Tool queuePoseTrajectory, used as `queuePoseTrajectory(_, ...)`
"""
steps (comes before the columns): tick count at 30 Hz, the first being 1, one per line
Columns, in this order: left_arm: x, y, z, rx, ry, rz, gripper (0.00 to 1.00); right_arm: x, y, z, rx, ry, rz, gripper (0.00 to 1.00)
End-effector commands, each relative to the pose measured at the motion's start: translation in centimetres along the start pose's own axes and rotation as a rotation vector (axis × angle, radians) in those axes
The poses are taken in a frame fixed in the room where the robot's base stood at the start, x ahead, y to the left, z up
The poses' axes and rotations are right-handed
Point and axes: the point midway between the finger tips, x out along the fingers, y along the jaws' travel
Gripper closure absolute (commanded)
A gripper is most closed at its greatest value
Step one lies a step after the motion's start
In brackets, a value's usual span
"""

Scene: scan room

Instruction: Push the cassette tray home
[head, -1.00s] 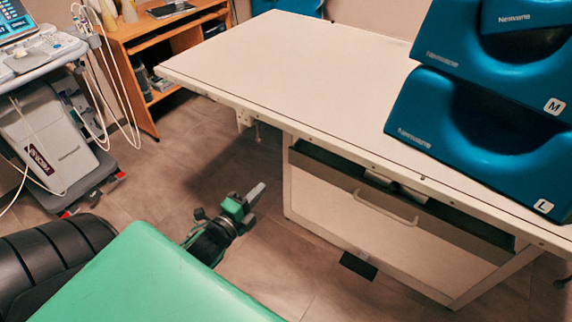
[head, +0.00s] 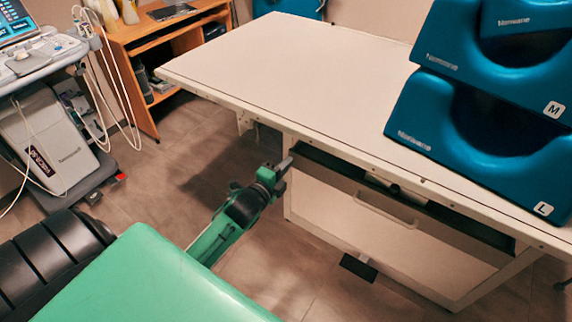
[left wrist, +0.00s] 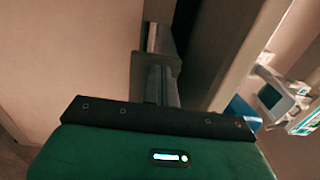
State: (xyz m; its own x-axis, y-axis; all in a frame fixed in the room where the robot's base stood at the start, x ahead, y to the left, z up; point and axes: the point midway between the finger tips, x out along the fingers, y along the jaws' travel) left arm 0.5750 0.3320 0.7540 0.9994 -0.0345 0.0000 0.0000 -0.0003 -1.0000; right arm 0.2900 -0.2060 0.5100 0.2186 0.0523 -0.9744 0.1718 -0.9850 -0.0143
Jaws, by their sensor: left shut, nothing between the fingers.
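The cassette tray (head: 390,225) is the pale panel with a bar handle (head: 386,209) under the table top in the head view. A dark gap (head: 340,166) runs along its upper edge; I cannot tell how far out it stands. My left gripper (head: 287,164) is shut and empty, just under the table's front edge near the tray's upper left corner. Whether it touches anything is unclear. In the left wrist view its fingers (left wrist: 163,85) are together in front of a dark gap, beside a large pale panel (left wrist: 65,60). My right gripper is not in view.
The white table (head: 290,65) carries stacked blue cushions (head: 455,125) at right. A dark pedal-like plate (head: 358,267) is low before the tray. An ultrasound-type cart (head: 45,140) stands left and a wooden desk (head: 150,40) behind. The floor left of the tray is clear.

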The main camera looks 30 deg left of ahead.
Motion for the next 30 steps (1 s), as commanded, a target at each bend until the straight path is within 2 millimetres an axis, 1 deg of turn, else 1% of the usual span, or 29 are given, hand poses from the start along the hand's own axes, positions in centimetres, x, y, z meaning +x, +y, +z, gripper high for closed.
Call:
queuePoseTrajectory(12,0.2,0.0,0.0,0.000,0.000,0.000,1.00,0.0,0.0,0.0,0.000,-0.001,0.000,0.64)
queuePoseTrajectory(17,1.1,-0.1,0.0,0.000,0.000,-0.001,1.00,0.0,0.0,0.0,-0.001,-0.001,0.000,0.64)
queuePoseTrajectory(20,2.5,-0.1,0.0,0.001,0.000,-0.002,1.00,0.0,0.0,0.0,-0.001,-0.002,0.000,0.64)
queuePoseTrajectory(23,4.6,-0.2,0.1,0.002,0.000,-0.003,1.00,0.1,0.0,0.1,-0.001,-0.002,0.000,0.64)
queuePoseTrajectory(30,10.8,-0.1,0.1,0.003,-0.001,-0.003,1.00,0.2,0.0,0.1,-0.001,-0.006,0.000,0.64)
